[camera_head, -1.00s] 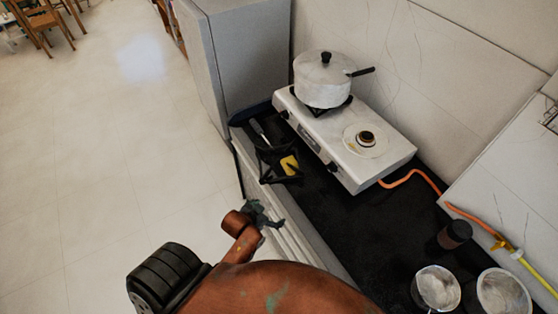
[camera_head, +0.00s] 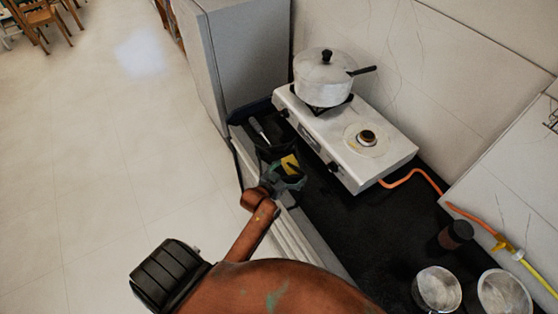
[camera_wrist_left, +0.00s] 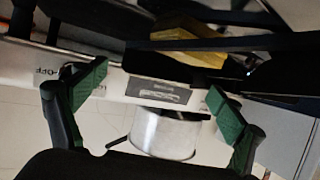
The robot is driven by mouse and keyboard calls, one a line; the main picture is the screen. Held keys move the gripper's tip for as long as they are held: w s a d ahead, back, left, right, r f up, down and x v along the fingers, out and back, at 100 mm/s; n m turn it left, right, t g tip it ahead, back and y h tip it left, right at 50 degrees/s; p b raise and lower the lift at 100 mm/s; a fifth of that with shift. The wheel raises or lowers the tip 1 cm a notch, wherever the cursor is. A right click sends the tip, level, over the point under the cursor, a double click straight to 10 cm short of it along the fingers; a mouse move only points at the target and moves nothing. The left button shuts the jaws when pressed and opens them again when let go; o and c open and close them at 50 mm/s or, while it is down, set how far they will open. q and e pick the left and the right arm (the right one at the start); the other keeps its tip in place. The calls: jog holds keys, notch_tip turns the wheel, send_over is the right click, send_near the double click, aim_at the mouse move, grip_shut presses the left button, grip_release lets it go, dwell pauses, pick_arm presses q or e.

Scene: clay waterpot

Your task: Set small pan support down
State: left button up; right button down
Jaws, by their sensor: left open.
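The small pan support seems to be the dark, spiky piece (camera_head: 268,148) on the black counter in front of the stove. Its dark bars (camera_wrist_left: 235,43) show at the top of the left wrist view, beside a yellow piece. My left gripper (camera_head: 288,172) is at the counter's front edge, right by the support, and covers part of it in the head view. Its green-padded fingers stand wide apart in the left wrist view (camera_wrist_left: 160,98), with nothing between their tips. I cannot tell whether the gripper touches the support. My right gripper is not in view.
The two-burner stove (camera_head: 390,155) bears a lidded white pot (camera_head: 322,78). A yellow piece (camera_head: 290,163) lies close to my left gripper. Metal cups (camera_head: 437,288) and a dark jar (camera_head: 455,234) stand at lower right. The counter (camera_head: 345,225) is clear between stove and cups.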

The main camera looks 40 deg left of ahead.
aim_at(295, 168)
pick_arm(q)
jog(key=x, duration=0.3)
jog(key=shift+w+d+f, duration=0.1)
jog(key=shift+w+f, duration=0.05)
jog(key=shift+w, duration=0.1)
jog(key=shift+w+f, duration=0.1)
jog(key=shift+w, duration=0.05)
jog(key=shift+d, duration=0.1)
jog(key=shift+c, duration=0.4)
jog(key=c, duration=1.3)
jog(key=shift+c, duration=1.4)
jog(key=shift+r, duration=0.2)
jog(key=shift+c, duration=0.7)
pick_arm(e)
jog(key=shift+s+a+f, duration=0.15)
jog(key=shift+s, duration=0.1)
